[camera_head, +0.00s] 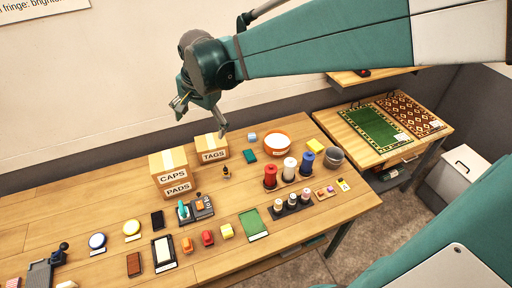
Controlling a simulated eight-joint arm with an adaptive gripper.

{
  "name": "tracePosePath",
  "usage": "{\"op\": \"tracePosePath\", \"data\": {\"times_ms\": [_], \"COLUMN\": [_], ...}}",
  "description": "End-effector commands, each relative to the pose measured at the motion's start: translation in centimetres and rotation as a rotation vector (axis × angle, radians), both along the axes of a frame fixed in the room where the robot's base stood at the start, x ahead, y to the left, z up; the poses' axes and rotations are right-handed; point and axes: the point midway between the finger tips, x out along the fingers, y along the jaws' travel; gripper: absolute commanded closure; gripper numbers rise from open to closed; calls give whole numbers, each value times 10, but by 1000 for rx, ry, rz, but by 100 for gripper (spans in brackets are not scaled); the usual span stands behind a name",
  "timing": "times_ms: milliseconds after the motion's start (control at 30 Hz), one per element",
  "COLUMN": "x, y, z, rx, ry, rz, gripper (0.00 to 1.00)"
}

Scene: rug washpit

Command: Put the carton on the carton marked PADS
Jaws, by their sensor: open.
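Most of the PADS carton's top is hidden under the CAPS carton.
A device with a teal handle (183,210) stands just in front of the cartons. Thread spools (289,168), an orange-rimmed white bowl (276,144) and a grey pot (333,157) stand to the right. A phone-like black item (157,220) lies front-left. Table's left back is clear.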

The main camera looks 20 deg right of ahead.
Motion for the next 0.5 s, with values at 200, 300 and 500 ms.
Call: {"op": "tracePosePath", "data": {"times_ms": [200, 300, 500], "x": [-35, -50, -81], "y": [-23, -33, -50], "z": [15, 20, 28], "rx": [-33, -51, -93], "ry": [-52, -76, -124], "rz": [107, 155, 254], "gripper": [12, 12, 12]}}
